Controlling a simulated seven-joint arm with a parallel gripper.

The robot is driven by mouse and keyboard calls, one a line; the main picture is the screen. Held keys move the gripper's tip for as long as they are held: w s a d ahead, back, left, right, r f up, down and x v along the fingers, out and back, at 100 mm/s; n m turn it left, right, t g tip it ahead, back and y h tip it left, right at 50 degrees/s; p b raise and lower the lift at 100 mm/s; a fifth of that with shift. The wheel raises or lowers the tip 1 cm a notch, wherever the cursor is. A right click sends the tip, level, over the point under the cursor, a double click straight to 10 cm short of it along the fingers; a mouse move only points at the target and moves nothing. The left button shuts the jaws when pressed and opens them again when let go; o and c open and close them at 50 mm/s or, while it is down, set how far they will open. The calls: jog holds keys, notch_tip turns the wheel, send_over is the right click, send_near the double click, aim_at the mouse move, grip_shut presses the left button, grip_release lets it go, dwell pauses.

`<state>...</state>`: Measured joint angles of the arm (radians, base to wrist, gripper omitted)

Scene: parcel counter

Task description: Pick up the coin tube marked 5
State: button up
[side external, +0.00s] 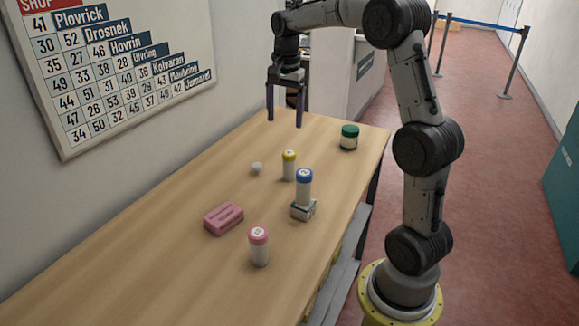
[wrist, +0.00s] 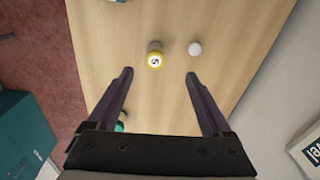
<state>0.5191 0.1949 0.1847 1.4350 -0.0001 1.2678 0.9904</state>
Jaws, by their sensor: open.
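The coin tube marked 5 (wrist: 154,61) has a yellow cap and a pale body. In the side view the yellow-capped tube (side external: 289,167) stands upright on the wooden counter, and its mark is too small to read there. My gripper (side external: 284,123) is open and empty, pointing down above the far part of the counter, higher than the tube and apart from it. In the wrist view the tube appears just beyond the gap between the fingertips (wrist: 158,73). Nothing hides its cap.
A white ball (side external: 256,168) lies left of the tube. A pink-capped tube (side external: 258,248), a pink block (side external: 224,218) and a green-lidded jar (side external: 349,138) also stand on the counter (side external: 170,245).

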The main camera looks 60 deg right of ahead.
aim_at(289, 163)
jog(key=d+f, duration=0.2)
jog(key=f, duration=0.1)
jog(key=shift+s+d+m+g, duration=0.25)
jog(key=shift+s+m+g, duration=0.05)
jog(key=shift+s+m, duration=0.1)
jog(key=shift+s+f, duration=0.1)
jog(key=shift+f, duration=0.2)
notch_tip(289, 163, down, 8)
jog(key=shift+r, duration=0.1)
jog(key=shift+w+f, duration=0.25)
jog(key=shift+f, duration=1.05)
jog(key=shift+w+f, duration=0.2)
jog(key=shift+f, duration=1.05)
grip_shut()
